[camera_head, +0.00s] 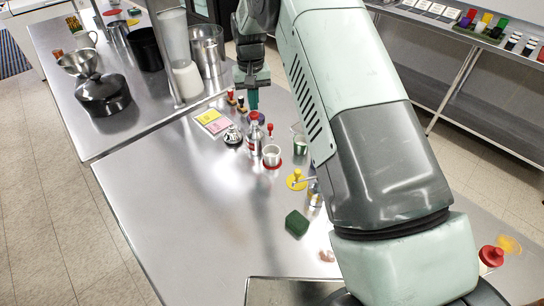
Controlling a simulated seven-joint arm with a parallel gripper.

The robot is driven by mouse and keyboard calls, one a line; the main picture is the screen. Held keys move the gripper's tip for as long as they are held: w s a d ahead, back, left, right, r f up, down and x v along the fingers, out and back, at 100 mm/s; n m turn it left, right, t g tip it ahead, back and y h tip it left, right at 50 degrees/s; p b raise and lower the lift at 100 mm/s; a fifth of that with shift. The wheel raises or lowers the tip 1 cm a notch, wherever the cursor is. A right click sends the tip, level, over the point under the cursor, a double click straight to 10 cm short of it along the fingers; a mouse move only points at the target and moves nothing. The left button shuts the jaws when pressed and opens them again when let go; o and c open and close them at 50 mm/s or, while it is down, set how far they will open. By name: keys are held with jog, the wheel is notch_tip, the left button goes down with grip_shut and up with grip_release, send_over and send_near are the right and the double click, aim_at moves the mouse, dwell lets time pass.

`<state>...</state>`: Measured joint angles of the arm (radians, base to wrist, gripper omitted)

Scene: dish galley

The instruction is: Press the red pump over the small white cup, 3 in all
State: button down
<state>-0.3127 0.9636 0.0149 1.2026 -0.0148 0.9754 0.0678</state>
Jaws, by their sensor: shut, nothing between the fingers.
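My gripper (252,98) points down with its teal fingertips together and nothing between them. Directly below the tips in this view is a bottle (254,139) with a red top (254,116). I cannot tell whether the tips touch the red top. A small white cup (271,156) stands upright on a red coaster (273,166), just to the front right of the bottle. A thin red-tipped piece (270,128) shows behind the cup; I cannot tell whether it belongs to the bottle. The cup's contents are too small to make out.
A yellow disc (292,182) with a yellow-topped dispenser and a green sponge (297,223) lie in front. A greenish cup (300,145) stands right, partly behind my arm. Notes (212,121) and a round metal item (233,134) are left. The front-left counter is clear.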

aim_at(254, 113)
jog(key=shift+f, duration=0.15)
jog(key=shift+f, duration=1.4)
jog(key=shift+r, duration=1.5)
jog(key=shift+f, duration=0.1)
jog(key=shift+f, duration=1.4)
jog(key=shift+r, duration=1.5)
